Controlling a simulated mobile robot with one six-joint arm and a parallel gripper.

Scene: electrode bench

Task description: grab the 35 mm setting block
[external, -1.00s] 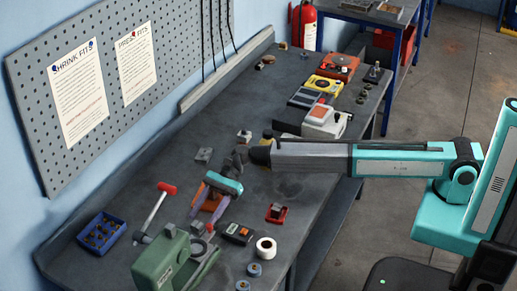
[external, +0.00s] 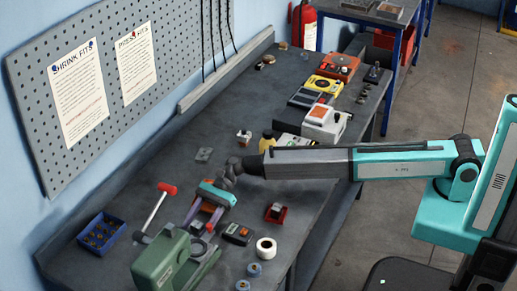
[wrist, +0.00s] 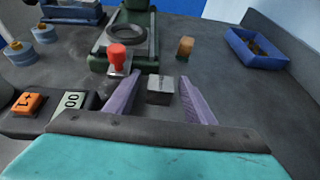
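A small grey block (wrist: 160,91), likely the 35 mm setting block, stands on the bench in the wrist view. No size marking is readable on it. My gripper (wrist: 160,80) is open, with one purple finger on each side of the block and a gap visible at both sides. In the external view my gripper (external: 204,219) points down low over the bench, and its fingers and wrist hide the block. Another small dark block (external: 277,209) sits in a red tray (external: 270,218) to the right.
A red-knobbed piece (wrist: 118,57) stands just beyond the left finger, before a green machine (wrist: 128,22). A meter (wrist: 72,101) lies to the left. A blue tray (wrist: 262,50) is at the far right. A red-headed hammer (external: 155,207) lies left of my gripper.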

